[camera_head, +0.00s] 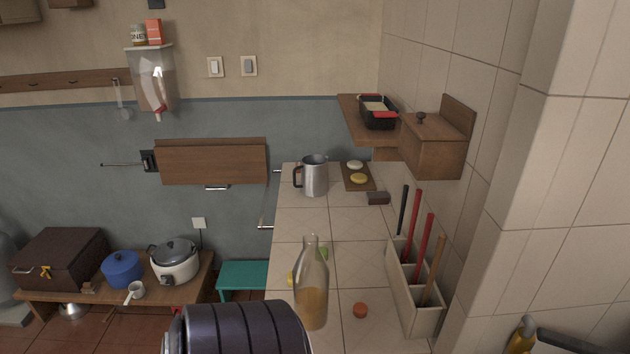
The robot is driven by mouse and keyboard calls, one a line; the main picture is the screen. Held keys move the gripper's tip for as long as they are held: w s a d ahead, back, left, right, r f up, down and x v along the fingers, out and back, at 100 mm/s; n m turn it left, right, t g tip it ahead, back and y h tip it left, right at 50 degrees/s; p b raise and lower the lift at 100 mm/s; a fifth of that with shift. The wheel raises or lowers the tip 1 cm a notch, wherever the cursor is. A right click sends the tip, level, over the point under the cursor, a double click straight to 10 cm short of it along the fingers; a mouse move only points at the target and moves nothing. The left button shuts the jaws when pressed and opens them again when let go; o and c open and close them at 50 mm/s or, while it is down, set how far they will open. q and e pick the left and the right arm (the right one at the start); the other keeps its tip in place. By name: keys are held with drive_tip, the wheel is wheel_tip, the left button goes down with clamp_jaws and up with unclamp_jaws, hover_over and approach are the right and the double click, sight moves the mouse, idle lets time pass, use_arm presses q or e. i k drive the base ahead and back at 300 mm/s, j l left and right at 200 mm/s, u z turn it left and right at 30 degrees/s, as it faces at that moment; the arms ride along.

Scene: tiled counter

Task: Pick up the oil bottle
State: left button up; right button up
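A clear glass oil bottle (312,290) with amber liquid in its lower part stands upright on the tiled counter (327,222), near the bottom middle of the head view. Its cap or top opening is too small to make out. A dark ribbed part of my own arm fills the bottom edge just left of the bottle. Neither of my grippers can be made out in the head view, so I cannot see where they are relative to the bottle.
Small green and yellow items sit behind the bottle; an orange-red round item (360,310) lies right of it. A utensil holder (408,295) lines the right wall. A metal jug (314,176) stands at the back. A yellow bottle-like item (521,336) is at bottom right.

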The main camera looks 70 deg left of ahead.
sight(310, 270)
drive_tip(key=u, duration=2.2)
